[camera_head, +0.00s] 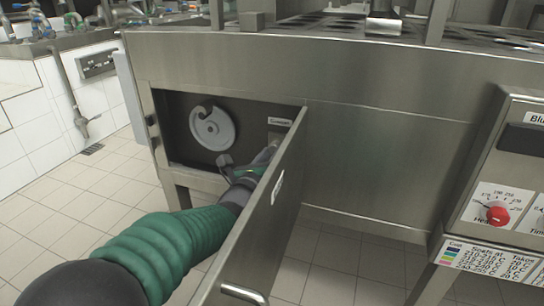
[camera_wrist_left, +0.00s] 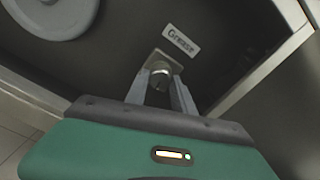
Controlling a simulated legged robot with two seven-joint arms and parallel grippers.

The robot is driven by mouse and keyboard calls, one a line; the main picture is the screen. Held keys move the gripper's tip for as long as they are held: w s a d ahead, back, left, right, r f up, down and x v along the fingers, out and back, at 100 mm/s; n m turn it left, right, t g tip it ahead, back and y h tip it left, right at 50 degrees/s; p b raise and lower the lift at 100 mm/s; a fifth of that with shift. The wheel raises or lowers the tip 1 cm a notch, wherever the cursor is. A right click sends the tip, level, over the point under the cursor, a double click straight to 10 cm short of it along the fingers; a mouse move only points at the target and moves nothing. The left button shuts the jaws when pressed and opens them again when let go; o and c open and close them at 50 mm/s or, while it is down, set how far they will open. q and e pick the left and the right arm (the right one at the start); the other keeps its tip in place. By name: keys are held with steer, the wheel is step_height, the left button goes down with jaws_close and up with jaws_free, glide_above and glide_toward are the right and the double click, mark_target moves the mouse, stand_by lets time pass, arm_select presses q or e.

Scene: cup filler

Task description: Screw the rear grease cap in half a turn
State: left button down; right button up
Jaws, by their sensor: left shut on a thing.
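My left gripper (camera_head: 262,158) reaches into the open compartment of the steel machine, just behind the open door. In the left wrist view the gripper (camera_wrist_left: 161,82) has its two grey fingers on either side of a small metal grease cap (camera_wrist_left: 160,69), shut on it. The cap sits against a grey bracket on the dark back panel, below a white "Grease" label (camera_wrist_left: 180,40). That label also shows in the head view (camera_head: 279,122). In the head view the cap is hidden by the door and gripper. My right gripper is not in view.
The open steel door (camera_head: 262,215) stands close to the right of my left arm. A grey round disc (camera_head: 212,128) is on the compartment's back panel, left of the gripper. A control panel with a red knob (camera_head: 497,213) is at the right. Tiled floor lies below.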

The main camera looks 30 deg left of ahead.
arm_select(q)
steer(key=shift+d+f+m, duration=0.1)
steer(key=shift+f+m, duration=0.3)
steer(key=shift+m, duration=0.2)
steer(key=c, duration=1.3)
jaws_free()
steer(key=shift+o, duration=1.2)
steer(key=shift+r, duration=0.2)
